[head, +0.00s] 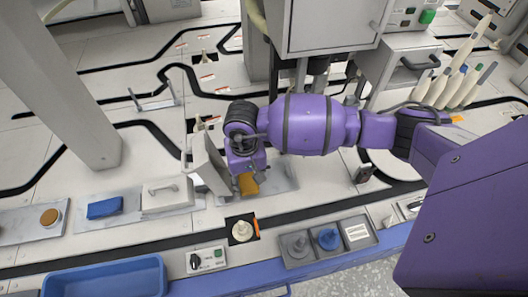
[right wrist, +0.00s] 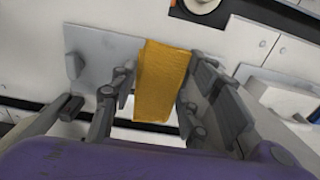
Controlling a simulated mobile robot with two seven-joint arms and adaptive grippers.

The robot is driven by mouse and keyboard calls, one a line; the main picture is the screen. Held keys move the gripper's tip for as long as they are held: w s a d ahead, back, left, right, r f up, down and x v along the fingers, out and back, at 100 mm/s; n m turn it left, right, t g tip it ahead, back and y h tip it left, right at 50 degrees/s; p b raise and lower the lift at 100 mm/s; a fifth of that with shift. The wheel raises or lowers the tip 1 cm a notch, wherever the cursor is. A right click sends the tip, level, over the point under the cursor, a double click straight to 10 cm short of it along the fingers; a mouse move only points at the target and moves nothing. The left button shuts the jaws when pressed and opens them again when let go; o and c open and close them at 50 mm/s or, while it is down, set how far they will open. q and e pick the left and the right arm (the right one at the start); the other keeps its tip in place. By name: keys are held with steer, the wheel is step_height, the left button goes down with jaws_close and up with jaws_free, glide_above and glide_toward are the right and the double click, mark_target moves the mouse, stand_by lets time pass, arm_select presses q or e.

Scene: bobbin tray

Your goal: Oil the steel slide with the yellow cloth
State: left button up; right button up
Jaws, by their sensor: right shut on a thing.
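My right gripper (head: 245,168) reaches in from the right and points down, shut on the yellow cloth (head: 248,185). In the right wrist view the cloth (right wrist: 162,80) hangs folded between the two fingers (right wrist: 158,88). A smooth grey metal plate, which looks like the steel slide (head: 282,181), lies below and beside the gripper. The plate also shows behind the cloth in the right wrist view (right wrist: 105,48). The cloth overlaps the plate in both views; I cannot tell whether they touch. My left gripper is not in view.
A tilted grey panel (head: 208,166) stands close left of the gripper. Further left are a white handled block (head: 166,194), a blue cloth (head: 104,208) and a round brown item (head: 50,217). A pale bobbin (head: 242,231) and a blue bin (head: 105,278) are nearer the front.

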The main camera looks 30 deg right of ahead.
steer(key=shift+r+p, duration=0.6)
steer(key=shift+r, duration=0.8)
steer(key=shift+w, duration=0.1)
